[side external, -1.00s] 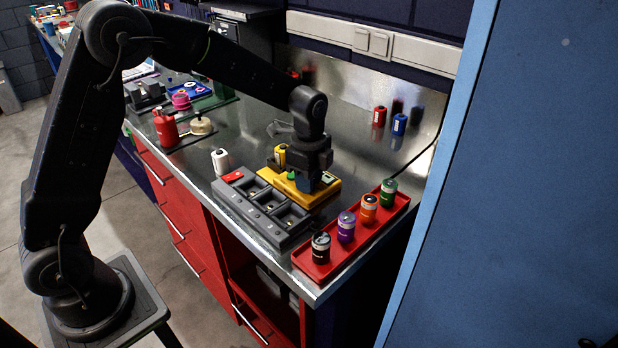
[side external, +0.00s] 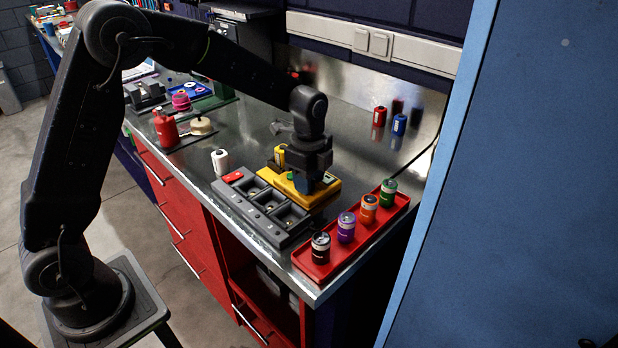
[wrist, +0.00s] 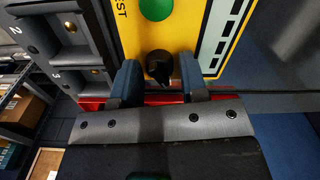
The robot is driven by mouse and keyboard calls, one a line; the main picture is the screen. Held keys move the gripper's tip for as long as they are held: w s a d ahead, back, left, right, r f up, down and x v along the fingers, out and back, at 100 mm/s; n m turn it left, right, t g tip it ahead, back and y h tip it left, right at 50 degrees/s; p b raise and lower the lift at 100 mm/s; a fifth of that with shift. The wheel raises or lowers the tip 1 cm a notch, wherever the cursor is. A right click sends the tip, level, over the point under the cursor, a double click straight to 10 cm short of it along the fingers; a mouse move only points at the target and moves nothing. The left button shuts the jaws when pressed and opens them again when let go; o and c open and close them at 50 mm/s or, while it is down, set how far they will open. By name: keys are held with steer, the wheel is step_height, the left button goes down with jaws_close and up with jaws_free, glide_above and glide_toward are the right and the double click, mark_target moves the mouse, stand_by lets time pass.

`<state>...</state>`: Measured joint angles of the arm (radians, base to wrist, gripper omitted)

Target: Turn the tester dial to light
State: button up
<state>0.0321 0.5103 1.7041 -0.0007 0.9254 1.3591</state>
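The yellow tester (side external: 324,195) lies flat on the metal bench; it also fills the top middle of the wrist view (wrist: 195,30). The wrist view shows its black dial (wrist: 159,70), a round green part (wrist: 156,8) above the dial, and a segmented strip on the right. My gripper (side external: 307,187) is low over the tester, pointing down. In the wrist view its two blue-grey fingers (wrist: 160,64) are apart, one on each side of the dial, with gaps visible. The dial's exact pointing is hard to read. In the side view my gripper hides the dial.
A grey charger (side external: 238,202) with numbered bays stands left of the tester. A red tray (side external: 335,258) with several batteries is on the right. A white battery (side external: 220,162) and a yellow-black battery (side external: 280,155) stand nearby. Red and blue batteries (side external: 399,125) are at the back wall.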

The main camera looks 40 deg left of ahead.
step_height(320, 180, up, 14)
stand_by(0.6)
steer(key=shift+f, duration=0.1)
steer(key=s+r+n+t, duration=0.1)
steer(key=s+r+n, duration=0.1)
steer(key=s+n, duration=0.3)
steer(key=s+r+n+t, duration=0.2)
steer(key=s+r, duration=0.1)
steer(key=s, duration=0.4)
steer(key=s+a+f+n+t, duration=0.1)
steer(key=s+f+n, duration=0.3)
steer(key=s+n, duration=0.5)
steer(key=s+t, duration=0.1)
steer(key=s, duration=0.3)
steer(key=shift+a+t, duration=0.2)
steer(key=shift+t, duration=0.1)
